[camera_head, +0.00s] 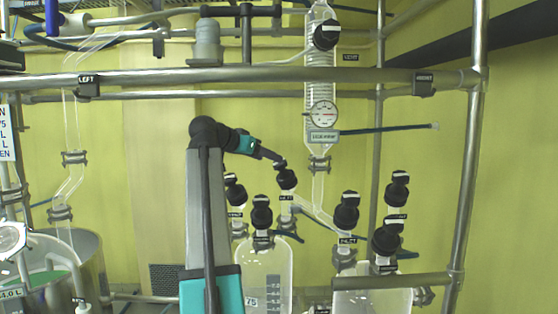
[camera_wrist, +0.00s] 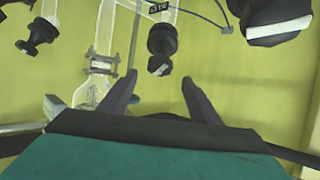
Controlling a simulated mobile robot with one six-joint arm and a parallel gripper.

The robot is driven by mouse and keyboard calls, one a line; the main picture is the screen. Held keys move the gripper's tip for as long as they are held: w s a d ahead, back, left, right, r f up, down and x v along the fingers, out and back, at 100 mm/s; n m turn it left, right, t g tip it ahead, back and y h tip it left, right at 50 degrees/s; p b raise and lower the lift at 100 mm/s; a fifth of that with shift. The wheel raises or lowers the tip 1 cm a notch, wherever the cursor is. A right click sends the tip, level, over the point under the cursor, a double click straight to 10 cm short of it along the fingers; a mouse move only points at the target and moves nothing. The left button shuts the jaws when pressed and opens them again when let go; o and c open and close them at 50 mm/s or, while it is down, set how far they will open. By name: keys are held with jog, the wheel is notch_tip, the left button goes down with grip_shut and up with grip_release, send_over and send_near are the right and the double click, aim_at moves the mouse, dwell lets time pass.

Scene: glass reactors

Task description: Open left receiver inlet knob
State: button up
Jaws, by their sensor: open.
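The left receiver (camera_head: 262,275) is a clear glass vessel in the lower middle of the head view. Its black inlet knob (camera_head: 287,179) stands behind it and slightly right, with an INLET label below. In the wrist view the knob (camera_wrist: 162,42) is at top centre, its white-marked handle facing the fingers. My gripper (camera_head: 276,159) comes from the left, close to the knob's top in the head view. In the wrist view my gripper (camera_wrist: 160,88) is open and empty, with the knob just past its fingertips and roughly centred between them. I see no contact.
Other black knobs stand close by: one at left (camera_head: 235,190), one in front (camera_head: 262,212) and one at right (camera_head: 346,212). A steel rail (camera_head: 270,77) crosses above my arm. The right receiver (camera_head: 372,301) is at lower right.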

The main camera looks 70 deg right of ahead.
jog(key=shift+p+x, duration=1.25)
jog(key=shift+x, duration=2.75)
jog(key=shift+r, duration=0.1)
jog(key=c, duration=1.1)
